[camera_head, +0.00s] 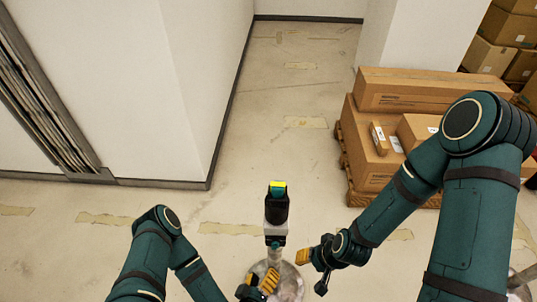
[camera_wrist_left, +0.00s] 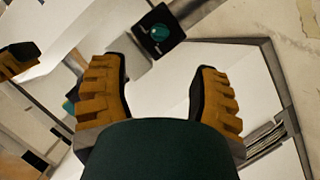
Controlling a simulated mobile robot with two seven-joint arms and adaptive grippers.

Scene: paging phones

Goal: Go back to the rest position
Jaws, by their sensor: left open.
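A black device with a yellow-green top (camera_head: 277,205) stands upright on a pale post in the middle of the head view. The post rises from a round speckled base (camera_head: 290,284). My left gripper (camera_head: 258,287), with orange finger pads, is low in front of the post, partly cut off by the frame's lower edge. In the left wrist view (camera_wrist_left: 160,78) its two fingers are spread with nothing between them. My right gripper (camera_head: 313,270) is just right of the post, apart from the device; its opening is unclear. An orange finger pad (camera_wrist_left: 18,60) shows at the wrist view's left edge.
Cardboard boxes (camera_head: 415,90) are stacked on a wooden pallet (camera_head: 355,178) at the right, behind my right arm. More boxes (camera_head: 490,57) stand farther back. A white wall (camera_head: 190,80) bounds the left. The floor between (camera_head: 290,95) is clear, with tape patches.

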